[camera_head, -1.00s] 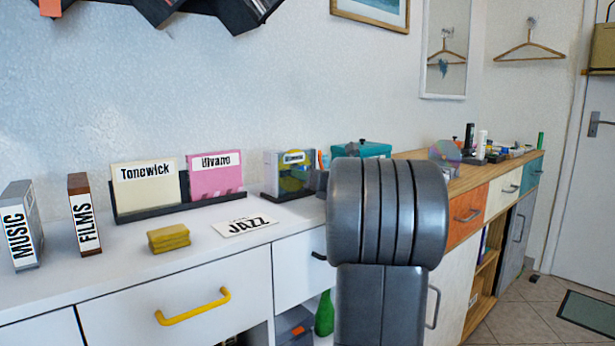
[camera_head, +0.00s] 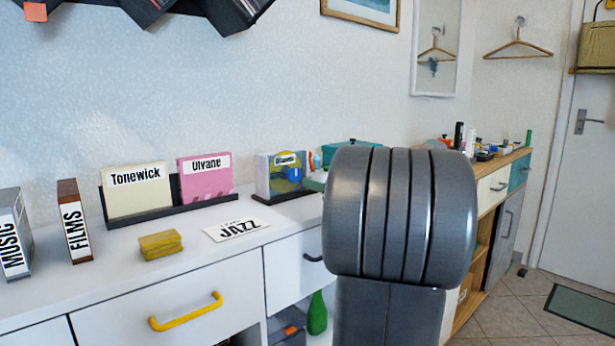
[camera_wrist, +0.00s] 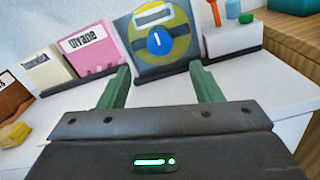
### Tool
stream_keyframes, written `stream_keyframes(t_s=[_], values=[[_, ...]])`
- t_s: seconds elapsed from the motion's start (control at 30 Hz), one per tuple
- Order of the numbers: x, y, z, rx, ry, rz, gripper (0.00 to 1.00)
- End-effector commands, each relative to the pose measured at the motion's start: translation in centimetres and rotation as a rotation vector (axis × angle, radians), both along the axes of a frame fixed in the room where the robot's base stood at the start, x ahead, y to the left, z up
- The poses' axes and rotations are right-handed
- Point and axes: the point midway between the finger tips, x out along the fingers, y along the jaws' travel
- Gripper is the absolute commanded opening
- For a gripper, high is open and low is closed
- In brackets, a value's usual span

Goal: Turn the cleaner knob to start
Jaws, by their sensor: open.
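The cleaner (camera_head: 283,176) is a clear-fronted box with a yellow-green disc, standing on a dark base on the white counter. Its round blue knob (camera_wrist: 159,41) with a white mark shows in the wrist view, at the disc's centre. The knob (camera_head: 295,174) also shows small in the head view. My gripper (camera_wrist: 159,76) is open and empty, its two green fingers apart and pointing toward the cleaner. The knob appears between and beyond the fingertips, with no visible contact. In the head view my grey arm hides the counter to the right of the cleaner.
A Tonewick sleeve (camera_head: 138,190) and a pink Ulvane sleeve (camera_head: 206,178) stand in a dark rack left of the cleaner. A JAZZ card (camera_head: 237,230) and a yellow block (camera_head: 160,245) lie in front. A teal box (camera_head: 352,152) stands to the right.

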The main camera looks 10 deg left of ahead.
Motion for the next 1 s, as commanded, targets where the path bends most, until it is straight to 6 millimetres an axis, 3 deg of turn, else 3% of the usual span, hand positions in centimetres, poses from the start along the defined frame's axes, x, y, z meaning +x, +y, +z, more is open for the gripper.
stream_keyframes(t_s=[0.13,0.4,0.77,1.0], values=[[-1.5,-2.1,0.1,-0.001,0.002,-0.003,0.59],[-2.7,-3.3,0.0,-0.001,0.0,0.001,0.59],[-2.6,-3.2,-0.1,0.0,0.0,0.002,0.59],[-1.1,-1.2,-0.3,-0.001,0.0,0.004,0.59]])
